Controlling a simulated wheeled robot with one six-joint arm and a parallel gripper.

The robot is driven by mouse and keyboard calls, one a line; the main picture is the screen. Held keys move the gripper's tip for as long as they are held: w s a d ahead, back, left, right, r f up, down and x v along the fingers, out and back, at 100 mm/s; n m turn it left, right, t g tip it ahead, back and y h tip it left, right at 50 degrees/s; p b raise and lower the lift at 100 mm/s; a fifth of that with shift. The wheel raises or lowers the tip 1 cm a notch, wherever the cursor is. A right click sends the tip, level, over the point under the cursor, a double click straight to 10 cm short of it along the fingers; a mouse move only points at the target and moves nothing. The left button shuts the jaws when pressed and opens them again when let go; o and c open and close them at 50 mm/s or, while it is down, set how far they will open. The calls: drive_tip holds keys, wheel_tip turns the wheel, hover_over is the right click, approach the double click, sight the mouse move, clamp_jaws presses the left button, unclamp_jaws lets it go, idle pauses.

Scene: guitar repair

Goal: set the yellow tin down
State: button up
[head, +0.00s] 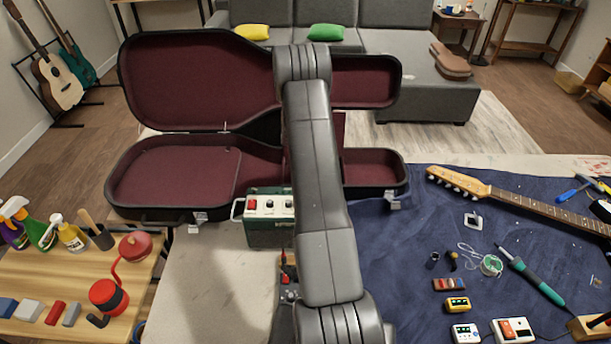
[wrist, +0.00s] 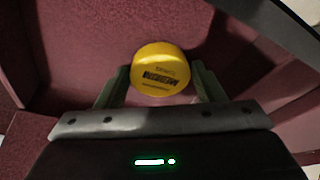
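The yellow tin (wrist: 160,70) is round, with dark lettering on its side. It sits between the two fingers of my gripper (wrist: 161,84), which touch it on both sides in the wrist view. Burgundy lining surrounds the tin there; I cannot tell whether it touches the lining. In the head view my arm hides my gripper and the tin. The open guitar case (head: 180,178), black with burgundy lining, lies behind and around my arm, its lid raised at the back.
A green box with knobs (head: 268,221) stands in front of the case. A blue mat (head: 400,255) with an electric guitar neck (head: 520,202) and small tools is at right. A wooden side table (head: 40,268) with spray bottles is at left.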

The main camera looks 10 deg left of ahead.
drive_tip(key=shift+o, duration=1.3)
drive_tip(key=shift+r, duration=0.15)
drive_tip(key=p+v, duration=0.3)
drive_tip(key=v, duration=0.9)
drive_tip(key=shift+p, duration=0.4)
